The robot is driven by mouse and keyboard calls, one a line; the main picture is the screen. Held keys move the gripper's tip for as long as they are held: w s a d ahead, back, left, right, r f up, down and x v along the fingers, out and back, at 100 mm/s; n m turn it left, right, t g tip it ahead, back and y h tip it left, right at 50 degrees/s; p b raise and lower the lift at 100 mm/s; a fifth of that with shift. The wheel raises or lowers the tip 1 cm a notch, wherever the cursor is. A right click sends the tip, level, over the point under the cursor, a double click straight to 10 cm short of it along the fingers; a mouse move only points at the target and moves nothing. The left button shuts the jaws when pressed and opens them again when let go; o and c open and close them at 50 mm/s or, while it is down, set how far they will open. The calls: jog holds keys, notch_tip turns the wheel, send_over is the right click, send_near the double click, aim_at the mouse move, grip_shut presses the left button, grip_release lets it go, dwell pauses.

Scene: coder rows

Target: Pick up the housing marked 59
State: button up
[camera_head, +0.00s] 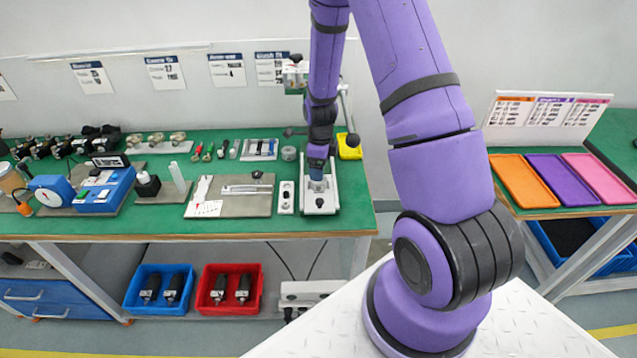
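Several dark housings (68,147) stand in a row at the back left of the green bench. I cannot read any mark on them, so I cannot tell which is 59. Two more dark parts (243,288) lie in the red bin on the lower shelf, and two (175,287) lie in the blue bin beside it. My gripper (317,184) is at the end of my purple arm, low over a pale metal fixture (320,204) at the bench's right end. It is far to the right of the housings. Its fingers are too small and partly hidden to judge.
The green bench (240,225) also holds a blue device (104,191), a grey plate with a caliper (230,208), small tools and a yellow bin (349,147). Orange, purple and pink trays (525,181) lie on the right bench. Free green surface shows along the front edge.

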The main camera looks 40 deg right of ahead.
jog(key=shift+d+f, duration=0.15)
jog(key=shift+f, duration=2.4)
jog(key=shift+c, duration=0.4)
jog(key=c, duration=1)
